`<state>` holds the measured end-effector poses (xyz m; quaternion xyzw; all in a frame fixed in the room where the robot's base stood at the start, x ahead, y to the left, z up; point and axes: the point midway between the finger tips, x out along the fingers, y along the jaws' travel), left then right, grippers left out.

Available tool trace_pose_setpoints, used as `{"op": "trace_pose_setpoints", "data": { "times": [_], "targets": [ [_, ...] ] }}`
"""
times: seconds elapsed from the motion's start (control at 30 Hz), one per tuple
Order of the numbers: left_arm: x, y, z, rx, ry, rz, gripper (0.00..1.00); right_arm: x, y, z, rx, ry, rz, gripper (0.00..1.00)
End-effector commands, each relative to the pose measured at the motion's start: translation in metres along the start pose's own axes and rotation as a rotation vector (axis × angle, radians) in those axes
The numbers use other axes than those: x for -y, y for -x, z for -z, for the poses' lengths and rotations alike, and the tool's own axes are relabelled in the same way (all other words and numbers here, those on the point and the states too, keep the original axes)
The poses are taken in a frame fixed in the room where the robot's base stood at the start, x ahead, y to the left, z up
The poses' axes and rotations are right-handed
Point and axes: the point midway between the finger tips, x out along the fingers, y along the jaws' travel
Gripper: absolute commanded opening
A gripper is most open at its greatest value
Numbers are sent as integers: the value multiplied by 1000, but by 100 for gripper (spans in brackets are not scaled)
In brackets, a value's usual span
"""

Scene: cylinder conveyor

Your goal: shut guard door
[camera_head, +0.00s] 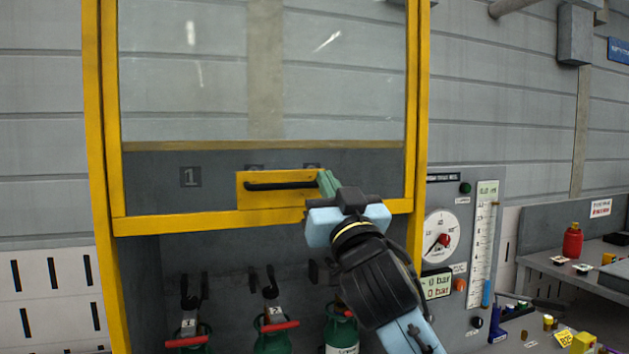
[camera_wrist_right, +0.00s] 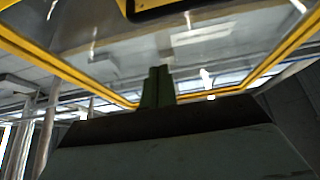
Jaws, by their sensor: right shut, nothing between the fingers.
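The guard door (camera_head: 264,222) is a clear pane in a yellow frame, in the head view. Its lower edge hangs above the cylinders, so the bay below is uncovered. A black bar handle (camera_head: 280,185) sits on a yellow plate (camera_head: 270,201) low on the door. My right gripper (camera_head: 327,183) is shut and empty, its green fingertips at the right end of the handle. Whether they touch it I cannot tell. In the right wrist view the shut fingers (camera_wrist_right: 157,87) show before the pane, with part of the door's yellow frame (camera_wrist_right: 262,75) beyond. My left gripper is not in view.
Several green cylinders (camera_head: 272,340) with red handles stand in the bay below the door. A gauge panel (camera_head: 459,270) stands right of the yellow guard frame (camera_head: 420,120). A workbench (camera_head: 590,285) with small items and a red bottle (camera_head: 572,241) is at the right.

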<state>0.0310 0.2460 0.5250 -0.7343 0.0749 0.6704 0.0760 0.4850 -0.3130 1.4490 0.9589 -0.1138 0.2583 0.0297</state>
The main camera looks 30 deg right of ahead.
Motion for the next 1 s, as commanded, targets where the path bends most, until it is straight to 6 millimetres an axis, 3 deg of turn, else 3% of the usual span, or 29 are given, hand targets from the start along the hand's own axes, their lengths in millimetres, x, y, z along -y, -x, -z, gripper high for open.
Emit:
{"op": "trace_pose_setpoints", "data": {
  "times": [0.1, 0.33, 0.43, 0.6, 1.0],
  "targets": [
    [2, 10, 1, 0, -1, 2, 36, -1, -28, 3, 0, 3, -2, 0],
    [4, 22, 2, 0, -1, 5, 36, -1, -74, 2, 2, 2, -2, 0],
    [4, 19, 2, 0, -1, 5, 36, 0, -66, -18, 8, 2, 1, 0],
    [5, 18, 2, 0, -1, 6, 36, 0, -60, -34, 5, 1, 0, 0],
    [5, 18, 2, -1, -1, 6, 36, 0, -58, -39, 3, 0, 0, 0]
  ]
}}
